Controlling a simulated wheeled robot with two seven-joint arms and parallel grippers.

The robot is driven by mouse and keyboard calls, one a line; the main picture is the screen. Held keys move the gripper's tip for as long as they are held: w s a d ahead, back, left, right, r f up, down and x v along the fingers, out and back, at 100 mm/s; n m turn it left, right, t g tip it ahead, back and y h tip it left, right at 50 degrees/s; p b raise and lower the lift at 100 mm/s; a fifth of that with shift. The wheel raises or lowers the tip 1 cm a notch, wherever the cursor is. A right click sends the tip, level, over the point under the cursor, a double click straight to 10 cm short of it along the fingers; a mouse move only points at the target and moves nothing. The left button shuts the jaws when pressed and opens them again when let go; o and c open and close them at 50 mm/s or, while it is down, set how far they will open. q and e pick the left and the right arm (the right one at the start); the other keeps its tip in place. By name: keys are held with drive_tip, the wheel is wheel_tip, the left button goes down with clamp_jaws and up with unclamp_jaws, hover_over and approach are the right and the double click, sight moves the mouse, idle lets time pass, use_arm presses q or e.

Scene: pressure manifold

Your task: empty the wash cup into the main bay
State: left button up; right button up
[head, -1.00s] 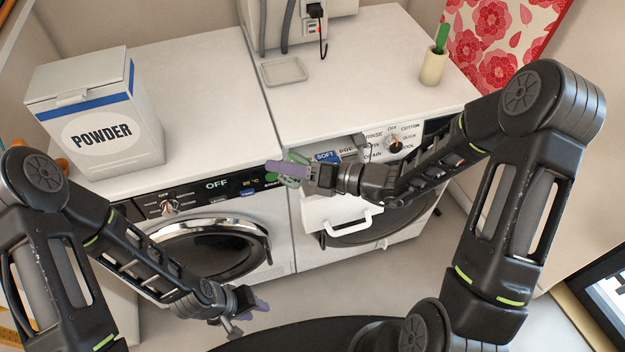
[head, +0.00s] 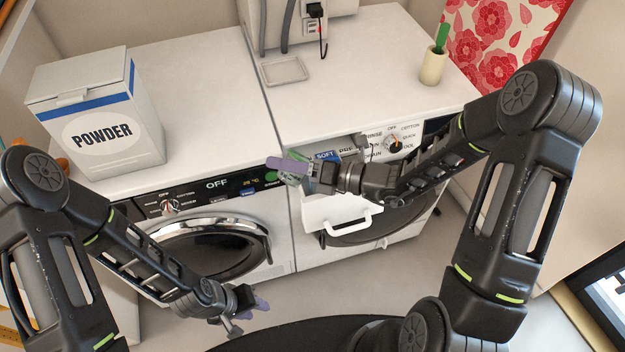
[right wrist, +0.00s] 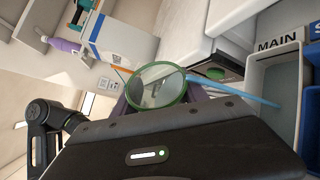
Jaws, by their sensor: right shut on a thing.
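My right gripper (head: 288,168) is shut on the wash cup, a clear cup with a green rim. In the right wrist view the wash cup (right wrist: 160,88) shows its open mouth, with the purple fingers beside it. In the head view the gripper and my wrist mostly hide the cup, at the left end of the open drawer (head: 335,212). The main bay (right wrist: 268,88), a pale compartment labelled MAIN, lies to the right of the cup in the wrist view, apart from it. My left gripper (head: 256,303) hangs low before the left machine; its finger gap is unclear.
Blue SOFT (head: 326,156) and PRE labels stand behind my right wrist. A powder box (head: 103,120) stands on the left machine's top. A cream holder with a green handle (head: 433,66) and a shallow tray (head: 284,70) are on the right machine. Much of both tops is clear.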

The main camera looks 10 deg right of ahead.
sight(290, 151)
drive_tip(key=shift+w+d+r+m+y, duration=0.1)
drive_tip(key=shift+r+m+y, duration=0.3)
drive_tip(key=shift+m, duration=0.45)
drive_tip(key=shift+w+d+r+m+y, duration=0.1)
drive_tip(key=shift+r+m+y, duration=0.3)
drive_tip(key=shift+m, duration=0.45)
idle(2.5)
drive_tip(key=shift+w+d+r+m+t+y+b, duration=0.3)
drive_tip(key=shift+d+m+b, duration=0.15)
drive_tip(key=shift+m, duration=0.35)
idle(0.9)
drive_tip(key=shift+d+r+m+t+p, duration=0.15)
drive_tip(key=shift+r+m+t+p, duration=0.15)
drive_tip(key=shift+m+p, duration=0.35)
idle(0.8)
drive_tip(key=n, duration=0.1)
drive_tip(key=a+f+n, duration=0.1)
drive_tip(key=n+g+h, duration=0.1)
drive_tip(key=shift+s+a+f+n, duration=0.15)
drive_tip(key=shift+s+a+n, duration=0.1)
drive_tip(key=shift+s+n, duration=0.15)
drive_tip(key=shift+d+f, duration=0.1)
